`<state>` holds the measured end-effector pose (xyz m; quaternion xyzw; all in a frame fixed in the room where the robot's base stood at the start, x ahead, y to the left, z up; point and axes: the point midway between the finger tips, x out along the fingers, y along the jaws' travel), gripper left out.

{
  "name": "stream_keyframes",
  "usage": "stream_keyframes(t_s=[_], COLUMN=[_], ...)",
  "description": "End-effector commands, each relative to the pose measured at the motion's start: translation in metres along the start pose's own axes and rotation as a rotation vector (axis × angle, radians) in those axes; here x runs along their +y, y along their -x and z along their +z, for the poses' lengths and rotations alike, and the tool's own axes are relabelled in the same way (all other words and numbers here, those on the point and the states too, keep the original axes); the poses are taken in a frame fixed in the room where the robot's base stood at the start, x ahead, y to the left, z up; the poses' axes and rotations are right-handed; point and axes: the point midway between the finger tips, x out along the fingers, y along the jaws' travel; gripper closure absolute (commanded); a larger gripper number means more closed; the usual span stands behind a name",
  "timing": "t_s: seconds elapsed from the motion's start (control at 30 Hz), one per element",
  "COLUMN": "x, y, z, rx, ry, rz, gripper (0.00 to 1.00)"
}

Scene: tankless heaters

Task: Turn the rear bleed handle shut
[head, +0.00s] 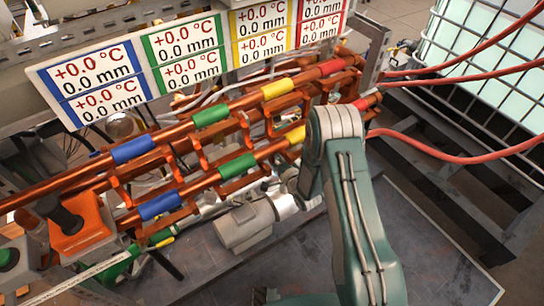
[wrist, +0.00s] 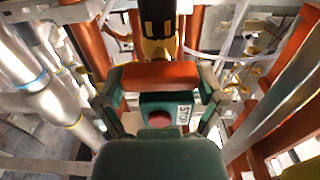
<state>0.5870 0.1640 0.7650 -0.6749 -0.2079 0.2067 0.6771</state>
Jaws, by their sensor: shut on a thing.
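My gripper (wrist: 160,75) reaches forward among the copper pipes in the wrist view, with green side links around an orange crosspiece. It is shut on a part at its far end, which I take to be the rear bleed handle. A yellow-and-black part (wrist: 158,30) shows just beyond the crosspiece.
Copper pipes (head: 185,140) with coloured bands run diagonally under a display panel (head: 185,55). An orange box (head: 85,230) with a black knob stands at left. A grey motor-like cylinder (head: 243,225) lies below the pipes. Red hoses (head: 455,158) and a caged tank (head: 480,45) are at right.

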Motion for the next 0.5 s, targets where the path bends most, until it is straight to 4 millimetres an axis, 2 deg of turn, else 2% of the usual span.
stream_keyframes(t_s=[0.4, 0.43, 0.47, 0.5], x=[0.0044, 0.0044, 0.0045, 0.0045], y=[0.0027, 0.0027, 0.0028, 0.0029], z=[-0.0032, -0.0032, -0.0033, -0.0032], rx=[0.010, 0.010, 0.011, 0.011], ry=[-0.012, -0.012, -0.012, -0.012], rz=[0.012, 0.012, 0.013, 0.013], gripper=[0.59, 0.07, 0.00, 0.00])
